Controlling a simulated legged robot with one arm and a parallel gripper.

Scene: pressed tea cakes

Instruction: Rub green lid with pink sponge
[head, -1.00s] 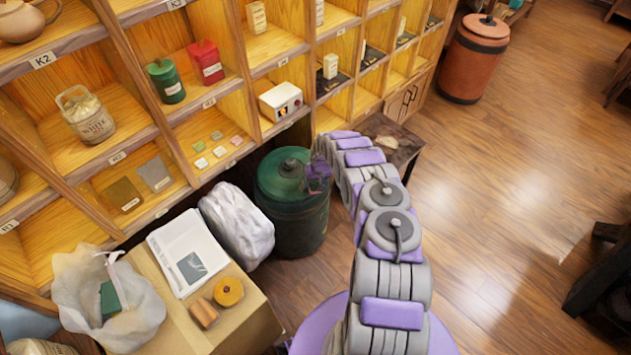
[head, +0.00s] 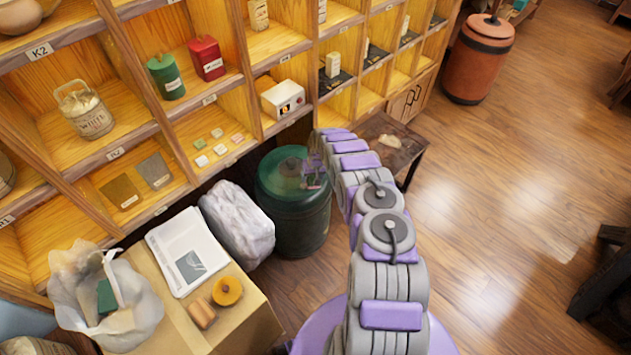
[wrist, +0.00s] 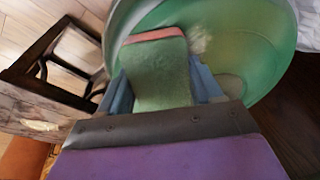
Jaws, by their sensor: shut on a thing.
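The green lid (head: 272,181) tops a dark green drum (head: 302,228) beside the shelf. In the wrist view the lid (wrist: 262,58) fills the upper right, with a pale smudge on its surface. My gripper (head: 314,176) is at the lid's right side in the head view. In the wrist view my gripper (wrist: 165,85) is shut on a sponge (wrist: 162,75) with a green broad face and a pink far edge. The sponge overlaps the lid there; I cannot tell whether it touches it. In the head view the sponge shows only as a small pink patch.
A wooden shelf (head: 120,135) with tins and small blocks stands behind. A wrapped white bundle (head: 236,222) is left of the drum. A low dark table (head: 408,150) stands to its right. A cardboard box (head: 245,310) is in front.

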